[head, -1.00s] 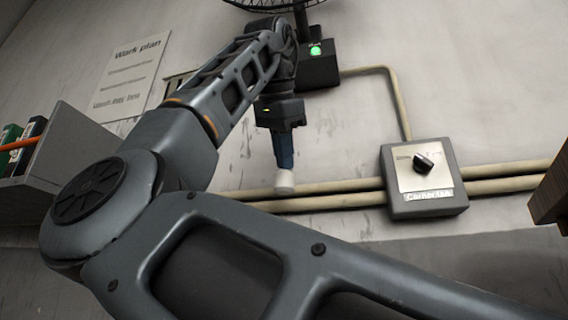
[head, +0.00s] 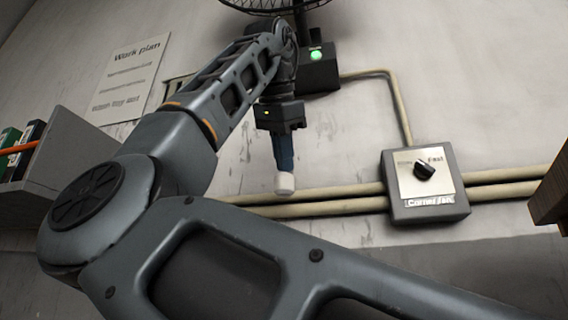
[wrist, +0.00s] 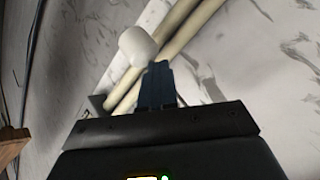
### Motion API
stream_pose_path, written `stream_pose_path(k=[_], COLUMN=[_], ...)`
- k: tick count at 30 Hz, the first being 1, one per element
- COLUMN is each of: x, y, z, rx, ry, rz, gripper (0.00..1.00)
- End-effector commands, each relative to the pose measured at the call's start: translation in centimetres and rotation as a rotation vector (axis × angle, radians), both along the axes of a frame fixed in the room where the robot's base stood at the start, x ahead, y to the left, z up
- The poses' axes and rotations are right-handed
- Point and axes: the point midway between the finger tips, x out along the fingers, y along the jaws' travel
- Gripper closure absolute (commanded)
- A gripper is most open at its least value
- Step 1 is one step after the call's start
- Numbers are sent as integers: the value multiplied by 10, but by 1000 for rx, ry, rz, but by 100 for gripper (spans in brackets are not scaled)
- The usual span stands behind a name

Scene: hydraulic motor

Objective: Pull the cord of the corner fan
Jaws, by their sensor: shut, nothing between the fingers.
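The corner fan (head: 232,4) shows at the top edge of the head view as a dark wire cage, mostly cut off. A rounded white pull knob (head: 284,184) shows right below my fingertips; the cord itself cannot be made out. In the wrist view the white knob (wrist: 137,45) appears just beyond the finger ends, a little to the left. My gripper (head: 284,169) points down with its blue fingers together and nothing between them. It also shows in the wrist view (wrist: 157,68). Whether the fingers touch the knob cannot be told.
A dark box with a green light (head: 316,57) is on the wall under the fan. A control box labelled "Corner fan" (head: 430,208) with a black dial is to the right. Pipes (head: 340,198) run along the wall. A grey shelf (head: 75,155) is at left.

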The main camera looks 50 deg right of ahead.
Motion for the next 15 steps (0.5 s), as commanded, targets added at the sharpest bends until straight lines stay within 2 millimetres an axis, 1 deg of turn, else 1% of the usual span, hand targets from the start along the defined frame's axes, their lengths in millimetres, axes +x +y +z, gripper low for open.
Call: stream_pose_path(k=[1, 12, 15], x=[0, 0, 0], y=[0, 0, 0], z=[5, 24, 26], rx=[1, 0, 0], ry=[1, 0, 0], rz=[0, 0, 0], gripper=[100, 100, 100])
